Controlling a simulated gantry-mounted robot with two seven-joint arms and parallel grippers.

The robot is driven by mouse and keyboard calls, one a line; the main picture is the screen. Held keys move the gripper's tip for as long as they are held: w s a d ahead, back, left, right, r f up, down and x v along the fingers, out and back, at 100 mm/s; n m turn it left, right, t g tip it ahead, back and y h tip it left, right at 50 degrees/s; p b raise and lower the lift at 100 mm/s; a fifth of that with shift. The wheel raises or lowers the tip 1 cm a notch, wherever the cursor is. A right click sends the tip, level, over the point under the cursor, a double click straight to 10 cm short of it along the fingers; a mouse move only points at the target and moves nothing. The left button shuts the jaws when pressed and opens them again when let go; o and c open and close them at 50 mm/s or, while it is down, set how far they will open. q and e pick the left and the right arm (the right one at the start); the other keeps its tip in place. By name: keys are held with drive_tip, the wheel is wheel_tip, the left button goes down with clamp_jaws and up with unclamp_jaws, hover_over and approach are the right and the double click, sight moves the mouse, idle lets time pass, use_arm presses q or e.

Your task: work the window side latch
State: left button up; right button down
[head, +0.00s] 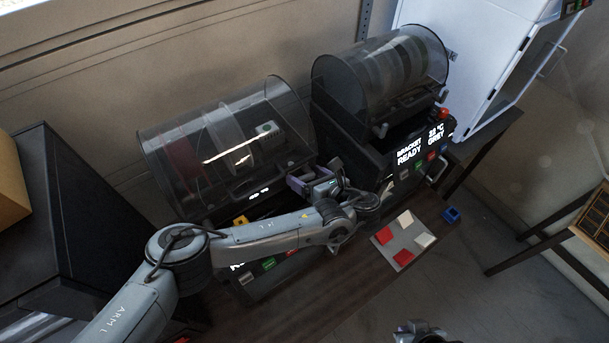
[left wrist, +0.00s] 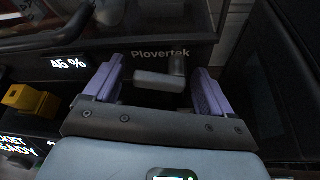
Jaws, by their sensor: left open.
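In the left wrist view, a grey latch handle (left wrist: 160,80) sits on the dark printer front below the word Plovertek. My left gripper (left wrist: 157,88) is open, with one purple finger on each side of the handle; I cannot tell whether they touch it. In the head view, my left gripper (head: 314,182) is at the right end of the left printer (head: 222,140), which has a clear domed cover over several spools. A grey piece (head: 335,164), probably the latch, shows beside the fingers. My right gripper (head: 420,333) is partly cut off at the bottom edge.
A second domed printer (head: 380,75) stands close on the right, with a lit screen and a red knob (head: 443,113). A grey plate (head: 404,257) with red and white tiles and a blue cup (head: 452,214) lie in front. A yellow part (left wrist: 30,101) sits left of my gripper.

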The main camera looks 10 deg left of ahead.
use_arm(q)
drive_tip(key=shift+w+a, duration=0.1)
drive_tip(key=c, duration=1)
drive_tip(key=shift+o, duration=0.2)
drive_tip(key=shift+f+n+p, duration=0.1)
drive_tip(key=shift+n+p, duration=0.3)
drive_tip(key=o, duration=1)
drive_tip(key=shift+c, duration=0.2)
